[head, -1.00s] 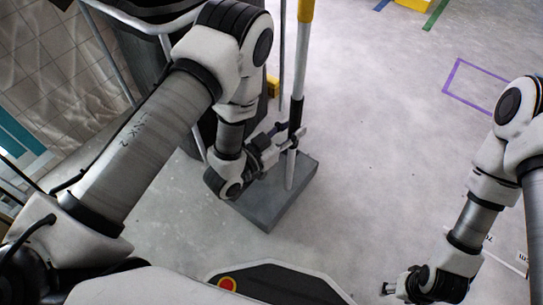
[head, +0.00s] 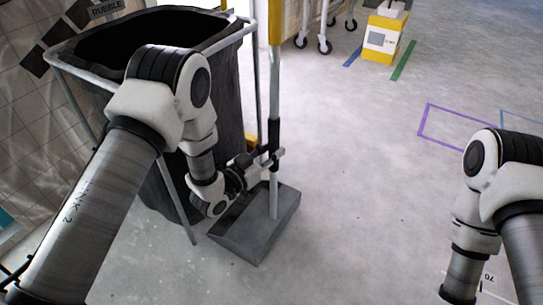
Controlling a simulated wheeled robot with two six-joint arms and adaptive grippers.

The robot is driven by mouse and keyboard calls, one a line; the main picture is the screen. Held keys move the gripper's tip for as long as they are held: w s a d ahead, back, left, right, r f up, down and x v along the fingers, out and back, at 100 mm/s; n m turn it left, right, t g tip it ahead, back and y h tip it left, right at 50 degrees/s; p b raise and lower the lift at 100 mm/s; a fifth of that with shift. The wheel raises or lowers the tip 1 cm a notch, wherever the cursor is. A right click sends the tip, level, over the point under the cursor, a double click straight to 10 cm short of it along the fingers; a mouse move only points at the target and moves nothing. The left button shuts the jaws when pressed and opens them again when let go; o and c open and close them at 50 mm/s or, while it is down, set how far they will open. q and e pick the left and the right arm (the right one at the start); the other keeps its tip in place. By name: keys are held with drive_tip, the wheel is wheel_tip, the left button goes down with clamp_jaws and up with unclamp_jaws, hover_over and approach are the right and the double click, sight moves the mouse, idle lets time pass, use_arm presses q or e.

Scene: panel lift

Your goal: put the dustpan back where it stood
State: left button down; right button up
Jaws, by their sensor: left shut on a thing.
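The dustpan is a dark grey pan (head: 258,228) on a long upright handle, grey below with a black sleeve and a yellow upper part (head: 275,25). It is left of the middle in the head view, in front of the rubble bin. My left gripper (head: 270,160) is shut on the handle, a short way above the pan. The pan is at or close to the floor; I cannot tell whether it touches. The handle's top is cut off by the frame. My right arm is at the right edge, and its gripper is below the frame.
A rubble bin (head: 205,45) with a black liner and grey tube frame stands close behind my left arm. A purple outline (head: 425,120) is taped on the floor at the right, with a blue one beside it. A yellow-and-white box (head: 382,42) stands at the back. The middle floor is clear.

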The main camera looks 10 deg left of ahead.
use_arm(q)
drive_tip(key=w+f+b, duration=0.2)
drive_tip(key=w, duration=0.1)
drive_tip(key=w+a+f+b, duration=0.1)
drive_tip(key=b, duration=0.1)
drive_tip(key=shift+w+f, duration=0.4)
drive_tip(key=shift+f, duration=0.1)
drive_tip(key=c, duration=0.9)
unclamp_jaws()
drive_tip(key=shift+f, duration=0.1)
drive_tip(key=shift+o, duration=0.2)
